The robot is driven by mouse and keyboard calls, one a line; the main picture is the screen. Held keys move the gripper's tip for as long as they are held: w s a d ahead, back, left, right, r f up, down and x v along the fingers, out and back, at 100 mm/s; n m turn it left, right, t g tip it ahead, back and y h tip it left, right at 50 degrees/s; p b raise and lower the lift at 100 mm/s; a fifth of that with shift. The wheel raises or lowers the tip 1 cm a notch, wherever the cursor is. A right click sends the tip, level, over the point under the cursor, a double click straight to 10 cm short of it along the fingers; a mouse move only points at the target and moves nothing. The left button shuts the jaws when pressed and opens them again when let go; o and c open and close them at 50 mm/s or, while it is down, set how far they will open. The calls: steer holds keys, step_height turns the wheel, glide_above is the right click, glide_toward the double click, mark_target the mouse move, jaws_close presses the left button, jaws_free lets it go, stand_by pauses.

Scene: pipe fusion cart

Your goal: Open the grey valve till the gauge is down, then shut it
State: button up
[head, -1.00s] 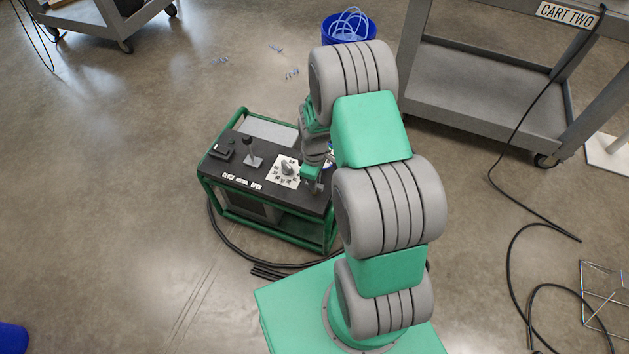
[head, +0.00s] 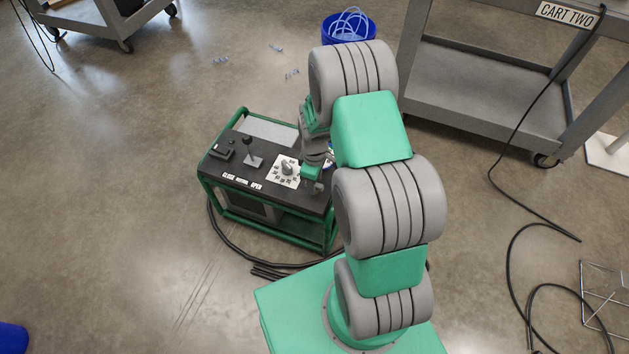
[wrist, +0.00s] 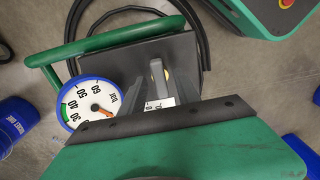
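The gauge (wrist: 92,106) has a blue rim and a white face marked 30 to 60, with BAR beside them. Its orange needle points to the lower right, away from those numbers; the low end of the scale is hidden by my gripper's body. In the head view my arm covers nearly all of it. A narrow grey upright piece with yellow beside it, probably the grey valve's handle (wrist: 158,76), shows on the dark panel. My gripper (head: 313,183) is low over the cart top's right end.
The dark-topped green cart (head: 228,168) carries a knob on a white number plate (head: 280,182), a lever (head: 249,150) and a small black box (head: 222,151). Hoses lie on the floor around it. A grey cart (head: 490,95) stands to the right, with a blue bucket (head: 336,32) behind.

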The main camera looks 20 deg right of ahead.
step_height(320, 180, up, 8)
steer(key=shift+f+p, duration=0.1)
steer(key=shift+p, duration=0.65)
steer(key=shift+r, duration=0.2)
steer(key=s+a+r+m+t+p, duration=0.15)
steer(key=r+p, duration=0.35)
steer(key=r, duration=0.7)
steer(key=s+a+r+m+p, duration=0.15)
steer(key=r+p, duration=0.25)
steer(key=r, duration=0.7)
steer(key=s+a+r+m+p, duration=0.1)
steer(key=s+r+m+p, duration=0.1)
steer(key=r, duration=0.3)
steer(key=s+a+r+m+t+p, duration=0.1)
steer(key=s+a+r+m+p, duration=0.1)
steer(key=r, duration=0.4)
steer(key=s+a+r+m+p, duration=0.2)
steer(key=s+r+p, duration=0.1)
steer(key=s+r, duration=0.3)
steer(key=shift+t, duration=0.35)
steer(key=shift+d+r, duration=0.15)
